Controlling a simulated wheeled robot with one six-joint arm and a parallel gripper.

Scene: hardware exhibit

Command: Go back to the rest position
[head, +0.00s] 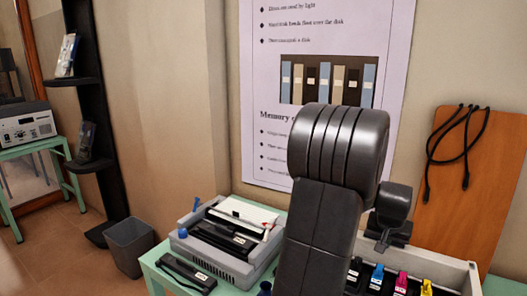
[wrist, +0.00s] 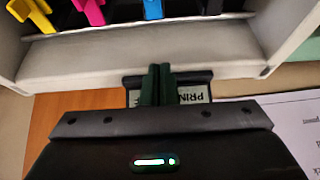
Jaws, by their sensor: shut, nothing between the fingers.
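My gripper (wrist: 158,84) shows in the wrist view with its two dark green fingers together and nothing between them. It is right in front of a dark-framed label (wrist: 193,96) with upside-down lettering that starts "PRIN". The fingers cover part of this label. I cannot tell if they touch it. In the head view my dark arm stands in the middle, and the fingertips cannot be made out there.
A white tray (wrist: 140,62) holds several ink cartridges, among them yellow (head: 401,283), magenta (wrist: 89,10) and cyan (head: 376,277). A grey printer (head: 226,240) stands on a green table to the left. A wooden board (head: 470,205) with cables and a poster (head: 400,55) are behind. A bin (head: 130,247) is on the floor.

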